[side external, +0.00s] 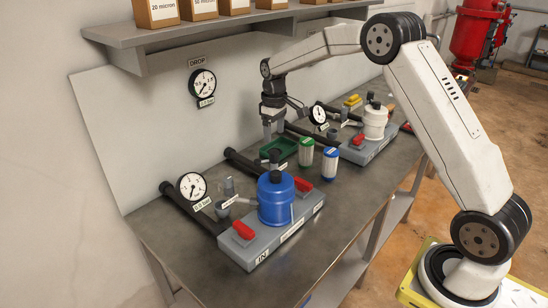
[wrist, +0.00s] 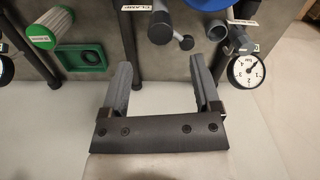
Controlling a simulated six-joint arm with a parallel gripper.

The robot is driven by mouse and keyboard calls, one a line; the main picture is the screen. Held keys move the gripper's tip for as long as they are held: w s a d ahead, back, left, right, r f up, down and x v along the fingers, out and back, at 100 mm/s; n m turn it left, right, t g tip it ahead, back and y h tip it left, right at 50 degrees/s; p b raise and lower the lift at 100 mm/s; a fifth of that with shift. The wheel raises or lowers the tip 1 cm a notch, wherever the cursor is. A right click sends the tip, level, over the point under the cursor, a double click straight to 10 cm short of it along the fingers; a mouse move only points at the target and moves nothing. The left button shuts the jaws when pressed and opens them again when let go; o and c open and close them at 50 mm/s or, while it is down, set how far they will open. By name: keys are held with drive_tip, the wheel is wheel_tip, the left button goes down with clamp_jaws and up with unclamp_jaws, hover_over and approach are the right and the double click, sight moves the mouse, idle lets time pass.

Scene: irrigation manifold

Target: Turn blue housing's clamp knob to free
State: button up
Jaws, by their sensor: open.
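The blue housing (side external: 275,205) stands upright on a grey base in the side view. The knob's exact setting cannot be told.
A pressure gauge (side external: 192,186) and black pipes are left of the housing. Red handles (side external: 243,229) sit on its base. Green-topped (side external: 306,152) and blue-topped (side external: 330,163) cartridges, a green tray (side external: 282,149) and a white housing (side external: 374,122) are to the right. A shelf (side external: 200,38) overhangs behind.

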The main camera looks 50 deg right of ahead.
sight(274, 151)
drive_tip(key=shift+f, duration=3.8)
drive_tip(key=shift+d, duration=0.1)
clamp_jaws()
